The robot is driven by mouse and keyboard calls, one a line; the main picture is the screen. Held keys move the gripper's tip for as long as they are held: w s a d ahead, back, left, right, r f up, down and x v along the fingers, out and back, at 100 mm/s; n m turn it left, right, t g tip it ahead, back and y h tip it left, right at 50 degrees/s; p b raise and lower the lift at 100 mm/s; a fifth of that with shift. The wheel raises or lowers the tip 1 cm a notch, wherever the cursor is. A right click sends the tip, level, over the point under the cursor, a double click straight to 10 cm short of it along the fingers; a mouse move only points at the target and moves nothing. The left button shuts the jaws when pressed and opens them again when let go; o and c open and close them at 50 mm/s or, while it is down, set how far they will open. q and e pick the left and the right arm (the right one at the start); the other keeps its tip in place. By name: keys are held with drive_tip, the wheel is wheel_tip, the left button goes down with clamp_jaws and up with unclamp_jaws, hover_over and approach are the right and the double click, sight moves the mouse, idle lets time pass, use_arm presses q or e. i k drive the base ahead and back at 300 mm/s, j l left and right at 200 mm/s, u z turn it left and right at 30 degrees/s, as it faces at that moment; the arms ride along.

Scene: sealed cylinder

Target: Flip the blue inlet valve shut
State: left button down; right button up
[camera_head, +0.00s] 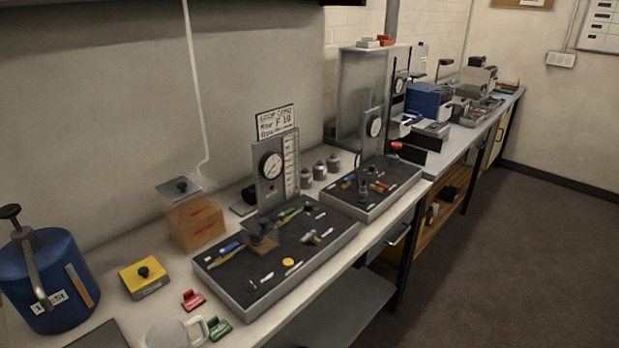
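A small blue handle (230,247) shows at the left of the near dark tray (215,272), beside a brass-coloured fitting (217,262). Another small blue piece (347,184) shows on the farther tray (350,209). No label tells which blue piece is the inlet valve, and both are too small to tell open from shut. A round dial gauge (271,166) on a grey upright stands behind the near tray. Neither of my grippers is in view.
The near tray also holds a green handle (286,212) and a yellow disc (288,262). A blue cylinder (45,270), a yellow block (143,277), red and green clips and a pale handled object (172,334) crowd the bench's left. The floor at right is clear.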

sight(223, 251)
drive_tip(key=i+j+u, duration=0.1)
drive_tip(key=i+u, duration=0.45)
drive_tip(key=u, duration=0.2)
drive_tip(key=k+l, duration=0.35)
drive_tip(key=k, duration=0.1)
